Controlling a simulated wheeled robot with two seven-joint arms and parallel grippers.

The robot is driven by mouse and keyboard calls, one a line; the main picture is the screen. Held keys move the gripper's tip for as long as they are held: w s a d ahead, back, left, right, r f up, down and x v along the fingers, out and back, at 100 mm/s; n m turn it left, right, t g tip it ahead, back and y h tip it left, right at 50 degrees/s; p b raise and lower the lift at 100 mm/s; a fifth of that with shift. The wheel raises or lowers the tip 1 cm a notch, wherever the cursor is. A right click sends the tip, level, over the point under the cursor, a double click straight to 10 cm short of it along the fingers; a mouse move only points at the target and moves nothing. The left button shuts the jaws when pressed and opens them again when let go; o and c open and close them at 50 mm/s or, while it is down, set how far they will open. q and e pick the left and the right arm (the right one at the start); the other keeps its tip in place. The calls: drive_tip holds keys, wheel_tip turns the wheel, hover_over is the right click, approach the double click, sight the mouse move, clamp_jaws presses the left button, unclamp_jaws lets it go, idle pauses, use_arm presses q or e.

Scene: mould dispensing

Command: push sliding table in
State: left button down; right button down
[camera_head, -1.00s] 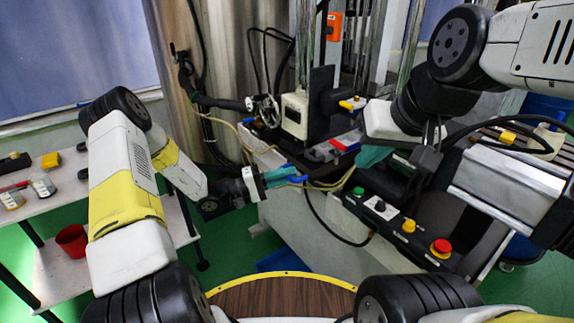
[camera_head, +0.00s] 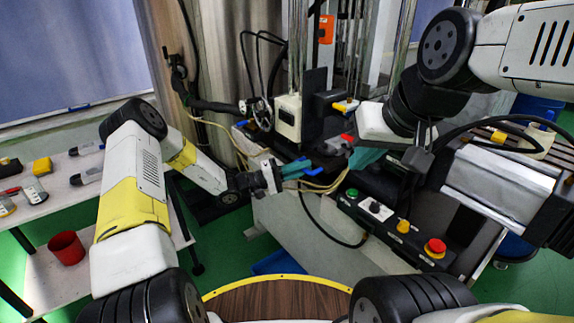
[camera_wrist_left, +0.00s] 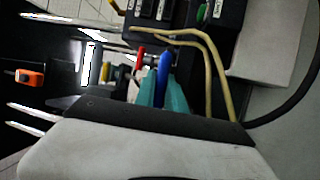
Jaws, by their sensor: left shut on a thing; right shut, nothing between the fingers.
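My left gripper (camera_head: 297,173) is at the front left of the machine, with its teal fingers shut on a blue handle (camera_head: 312,172). In the left wrist view, the blue handle (camera_wrist_left: 164,72) stands between the teal fingers (camera_wrist_left: 162,98). The sliding table seems to be the dark platform (camera_head: 332,148) just behind the handle; the grippers and cables hide much of it. My right gripper (camera_head: 366,158) is shut and empty, with teal fingers just right of the platform and above the control panel.
A control panel (camera_head: 385,225) with coloured buttons, including a red one (camera_head: 435,247), stands at front right. Beige and black cables hang around my left gripper. A white side table (camera_head: 58,195) with small containers is at left, with a red cup (camera_head: 66,247) on its lower shelf.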

use_arm(q)
drive_tip(key=shift+w+d, duration=0.4)
drive_tip(key=shift+d, duration=0.15)
drive_tip(key=c, duration=1.4)
unclamp_jaws()
drive_tip(key=v, duration=0.7)
drive_tip(key=shift+a, duration=0.4)
